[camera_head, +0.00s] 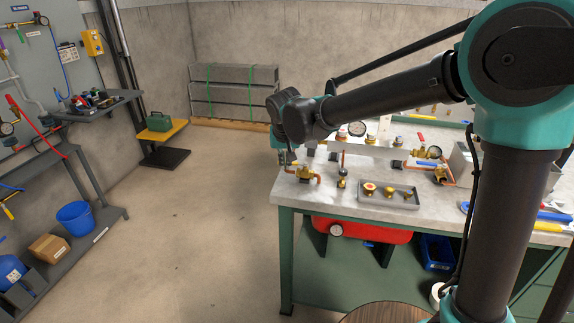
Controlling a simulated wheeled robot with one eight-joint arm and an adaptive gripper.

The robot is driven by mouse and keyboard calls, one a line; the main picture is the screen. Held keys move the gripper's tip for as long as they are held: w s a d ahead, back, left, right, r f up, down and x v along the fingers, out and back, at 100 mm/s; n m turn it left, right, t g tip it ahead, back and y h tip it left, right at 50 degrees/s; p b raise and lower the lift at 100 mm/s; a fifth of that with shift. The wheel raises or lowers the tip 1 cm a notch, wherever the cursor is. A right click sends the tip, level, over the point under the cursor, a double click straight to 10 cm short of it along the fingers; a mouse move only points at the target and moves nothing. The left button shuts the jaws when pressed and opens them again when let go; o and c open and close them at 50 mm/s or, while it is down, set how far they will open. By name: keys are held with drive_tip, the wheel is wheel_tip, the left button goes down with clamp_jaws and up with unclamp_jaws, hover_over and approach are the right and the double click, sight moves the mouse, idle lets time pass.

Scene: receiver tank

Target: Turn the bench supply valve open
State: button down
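My gripper (286,160) hangs from the end of my arm over the left end of the workbench (322,201), at its left edge. Its fingers are small and dark here, and I cannot tell whether they are open or shut. Just right of and below it is a brass valve fitting (303,173) with a short copper pipe. Another small brass valve (342,178) stands to its right on an upright copper pipe. I cannot read a label showing which one is the bench supply valve. I cannot tell whether the gripper touches the nearer fitting.
A grey tray (364,200) with brass parts lies right of the valves. More gauges and copper pipework (437,168) stand farther right. A red tank (362,229) sits under the bench. My arm hides part of the back of the bench. The floor to the left is clear.

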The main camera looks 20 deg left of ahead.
drive_tip(key=shift+w+a, duration=0.25)
drive_tip(key=shift+w, duration=0.05)
idle(0.5)
drive_tip(key=v, duration=1.2)
drive_tip(key=w+d+f, duration=0.1)
drive_tip(key=d+f, duration=0.2)
drive_tip(key=d, duration=0.6)
drive_tip(key=w+d+f+m, duration=0.1)
drive_tip(key=d+f, duration=0.3)
drive_tip(key=d, duration=0.5)
drive_tip(key=w+d+f+m+h, duration=0.1)
drive_tip(key=d+f, duration=0.3)
drive_tip(key=d, duration=0.5)
drive_tip(key=shift+w+d, duration=0.15)
drive_tip(key=shift+d, duration=0.25)
drive_tip(key=shift+m, duration=0.6)
drive_tip(key=s+d+f, duration=0.1)
drive_tip(key=d+f, duration=0.1)
drive_tip(key=d, duration=0.1)
drive_tip(key=s+d+f, duration=0.2)
drive_tip(key=d, duration=0.2)
drive_tip(key=s+d+f, duration=0.2)
drive_tip(key=d, duration=0.2)
drive_tip(key=s+d+f, duration=0.5)
drive_tip(key=s+d, duration=0.2)
drive_tip(key=shift+s+f+m+h, duration=0.25)
drive_tip(key=shift+m+h, duration=0.05)
drive_tip(key=shift+m, duration=0.1)
